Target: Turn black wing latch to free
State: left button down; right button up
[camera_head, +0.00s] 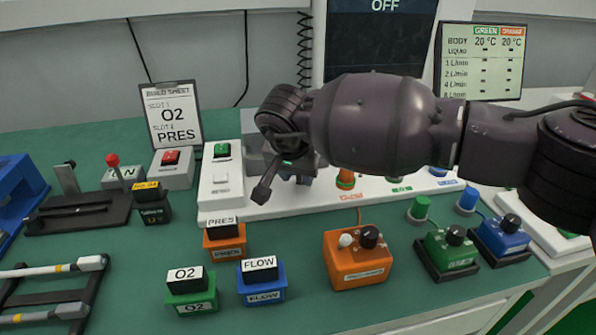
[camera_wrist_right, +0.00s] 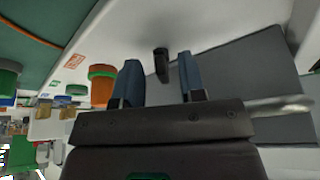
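In the right wrist view a small black wing latch (camera_wrist_right: 161,64) stands up from the light surface beside a grey panel. My right gripper (camera_wrist_right: 160,88) is open, its two blue fingers on either side of the latch with gaps showing; I see no contact. In the head view my right arm comes in from the right and the gripper (camera_head: 266,188) points down over the white unit (camera_head: 285,205). There the arm and gripper hide most of the grey part of that unit, and I cannot make out the latch. My left gripper is not in view.
Orange (camera_head: 358,262), green (camera_head: 448,254) and blue (camera_head: 502,238) knobbed boxes stand at the front right. Labelled O2 (camera_head: 190,290), FLOW (camera_head: 262,282) and PRES (camera_head: 225,243) blocks stand in front of the unit. A build sheet (camera_head: 172,113) stands behind. Green mat is clear between them.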

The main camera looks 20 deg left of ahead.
jog(key=shift+r, duration=0.1)
jog(key=shift+s+r, duration=0.1)
jog(key=shift+r, duration=0.25)
jog(key=p+v, duration=0.2)
jog(key=v, duration=0.8)
jog(key=shift+p, duration=0.35)
jog(key=shift+s+f, duration=0.1)
